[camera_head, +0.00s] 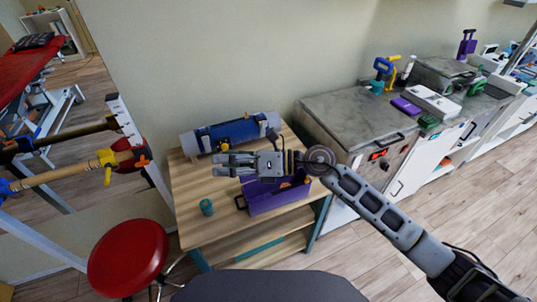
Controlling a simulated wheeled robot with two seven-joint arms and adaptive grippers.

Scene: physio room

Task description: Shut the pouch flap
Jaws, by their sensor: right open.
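A wooden table (187,225) stands in the middle of the view. A purple open-topped container (280,202) sits on its front right part, with an orange piece showing at it. A blue roll-like thing (230,133) with grey ends lies along the table's back edge. I cannot tell for certain which of these is the pouch, and no flap shows clearly. My right gripper (216,165) is open and empty. It reaches in from the right above the table, between the blue roll and the purple container, and partly covers the container. My left gripper is not in view.
A small teal cup (206,207) stands at the table's left front. A red round stool (128,258) is at front left. A grey-topped cabinet (350,115) with tools stands to the right. Parallel wooden bars (62,175) are at left. Table surface left of the gripper is mostly clear.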

